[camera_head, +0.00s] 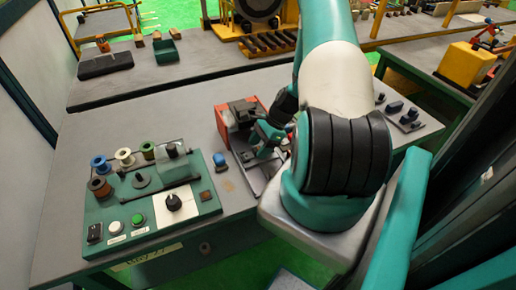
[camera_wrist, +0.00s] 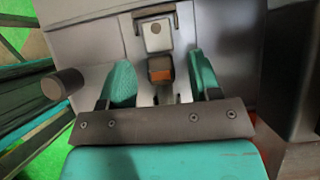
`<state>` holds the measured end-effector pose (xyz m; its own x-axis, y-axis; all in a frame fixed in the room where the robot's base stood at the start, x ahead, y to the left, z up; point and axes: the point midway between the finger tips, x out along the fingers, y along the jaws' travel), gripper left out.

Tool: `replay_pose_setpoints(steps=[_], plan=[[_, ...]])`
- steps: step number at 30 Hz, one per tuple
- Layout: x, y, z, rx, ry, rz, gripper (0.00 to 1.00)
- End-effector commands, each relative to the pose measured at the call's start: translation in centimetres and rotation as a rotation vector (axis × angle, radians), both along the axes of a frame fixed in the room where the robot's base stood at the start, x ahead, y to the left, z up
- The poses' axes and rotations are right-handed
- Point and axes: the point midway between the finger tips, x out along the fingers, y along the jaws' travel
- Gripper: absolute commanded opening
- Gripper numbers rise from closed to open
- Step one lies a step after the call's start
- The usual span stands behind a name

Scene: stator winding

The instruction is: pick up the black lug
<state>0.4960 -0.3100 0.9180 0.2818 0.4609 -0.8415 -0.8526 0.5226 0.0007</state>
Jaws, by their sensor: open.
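In the wrist view, my gripper (camera_wrist: 160,68) is open, with a teal finger on each side. A small dark block with an orange face (camera_wrist: 160,70) shows in the gap between the fingers, apart from both. It may be the black lug, but I cannot tell for sure. Just beyond it is a pale square block with a round spot (camera_wrist: 154,35), under a dark bracket. In the head view, my gripper (camera_head: 264,140) is at the red-sided fixture near the table's middle, and my arm hides part of this area.
A green winding panel (camera_head: 150,205) with coloured spools, knobs and buttons stands left of the fixture (camera_head: 222,124). A dark control box (camera_head: 408,118) sits to the right, behind my arm. The grey table (camera_head: 120,120) is clear at the back left. A dark cylinder (camera_wrist: 63,84) shows at left in the wrist view.

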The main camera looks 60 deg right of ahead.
Motion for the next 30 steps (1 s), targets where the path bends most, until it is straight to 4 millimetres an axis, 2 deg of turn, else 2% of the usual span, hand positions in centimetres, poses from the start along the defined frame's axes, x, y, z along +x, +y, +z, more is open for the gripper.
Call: replay_pose_setpoints(steps=[8, 9, 16, 25, 30], plan=[[0.2, 0.3, -0.5, 0.000, 0.000, 0.001, 0.57], [0.2, 0.3, -0.5, 0.000, 0.000, 0.001, 0.55], [0.2, 0.2, -0.5, 0.000, 0.000, 0.000, 0.03], [0.2, 0.2, -0.4, -0.001, -0.001, 0.000, 0.03], [0.2, 0.2, 0.6, -0.002, -0.002, 0.001, 0.03]])
